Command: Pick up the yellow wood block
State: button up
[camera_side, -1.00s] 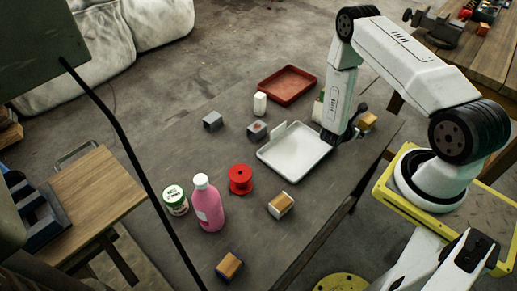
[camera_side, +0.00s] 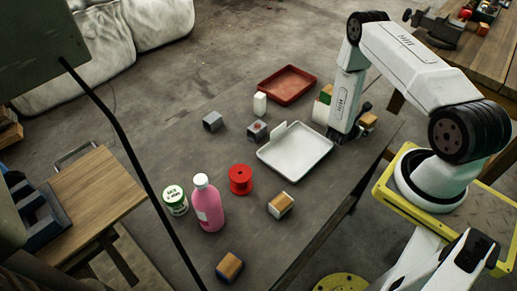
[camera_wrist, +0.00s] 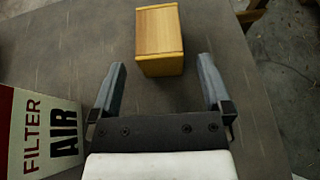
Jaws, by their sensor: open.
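The yellow wood block (camera_side: 369,119) sits near the right edge of the dark table, just right of my gripper in the side view. In the wrist view the yellow wood block (camera_wrist: 158,38) is just beyond the fingertips, roughly centred between them. My gripper (camera_wrist: 161,72) is open and empty, with a dark finger on each side and the block not between them. In the side view my gripper (camera_side: 357,128) points down beside the block, and my arm partly hides its fingers.
An air filter box (camera_wrist: 40,135) stands close on the left in the wrist view. It shows behind my arm in the side view (camera_side: 322,112). A white tray (camera_side: 296,160) lies left of my gripper. A red tray (camera_side: 287,84), bottle (camera_side: 207,205) and other blocks stand farther off.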

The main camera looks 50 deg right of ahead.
aim_at(366, 120)
jog(key=shift+x, duration=2.2)
jog(key=c, duration=1.3)
jog(key=shift+r, duration=0.15)
jog(key=shift+r, duration=0.7)
jog(key=s+a+r, duration=0.6)
jog(key=r, duration=0.1)
jog(key=s+a+r, duration=0.3)
jog(key=a+r, duration=0.1)
jog(key=shift+s+a+r, duration=0.1)
jog(key=shift+s+r, duration=0.05)
jog(key=shift+s, duration=0.2)
